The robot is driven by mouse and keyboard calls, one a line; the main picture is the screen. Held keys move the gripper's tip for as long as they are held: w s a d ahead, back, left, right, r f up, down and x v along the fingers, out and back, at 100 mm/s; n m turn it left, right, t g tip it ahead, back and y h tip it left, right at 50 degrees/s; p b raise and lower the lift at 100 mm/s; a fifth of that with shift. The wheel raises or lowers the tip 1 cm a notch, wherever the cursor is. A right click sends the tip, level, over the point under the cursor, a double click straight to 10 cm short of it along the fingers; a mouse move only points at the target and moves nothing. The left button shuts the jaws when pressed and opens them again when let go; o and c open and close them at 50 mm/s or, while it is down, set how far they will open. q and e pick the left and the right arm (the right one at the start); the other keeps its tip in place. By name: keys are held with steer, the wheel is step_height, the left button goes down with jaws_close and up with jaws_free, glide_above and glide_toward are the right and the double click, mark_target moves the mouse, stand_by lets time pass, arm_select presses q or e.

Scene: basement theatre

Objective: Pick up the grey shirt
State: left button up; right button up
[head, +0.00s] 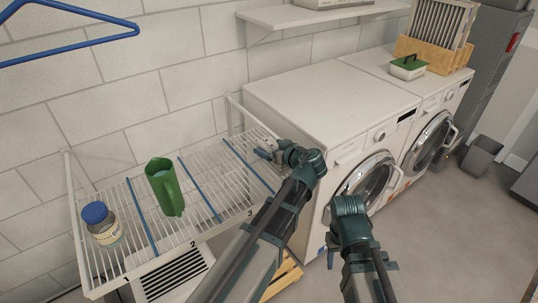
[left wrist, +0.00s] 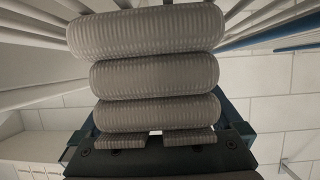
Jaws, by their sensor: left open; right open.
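A grey ribbed shirt (left wrist: 150,75), folded into stacked rolls, fills the middle of the left wrist view, close in front of my left gripper (left wrist: 155,132). My left gripper is open, its teal sides to the left and right of the lower roll; whether it touches the cloth I cannot tell. In the head view my left gripper (head: 266,152) is at the right end of the wire rack, near compartment 3; the shirt is mostly hidden or hard to make out there. My right gripper (head: 349,207) is open, in front of the washer, its fingertips hard to see.
The wire rack (head: 225,195) has blue dividers and numbered compartments. A green jug (head: 166,187) and a blue-lidded jar (head: 101,224) stand on it. A washer (head: 330,105) stands close on the right. A blue hanger (head: 70,45) hangs upper left.

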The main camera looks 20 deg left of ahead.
arm_select(q)
steer(key=shift+d, duration=0.1)
arm_select(e)
steer(key=shift+d, duration=0.1)
arm_select(q)
steer(key=c, duration=1.3)
steer(key=shift+c, duration=0.2)
steer(key=shift+r, duration=0.1)
arm_select(e)
steer(key=shift+r, duration=0.1)
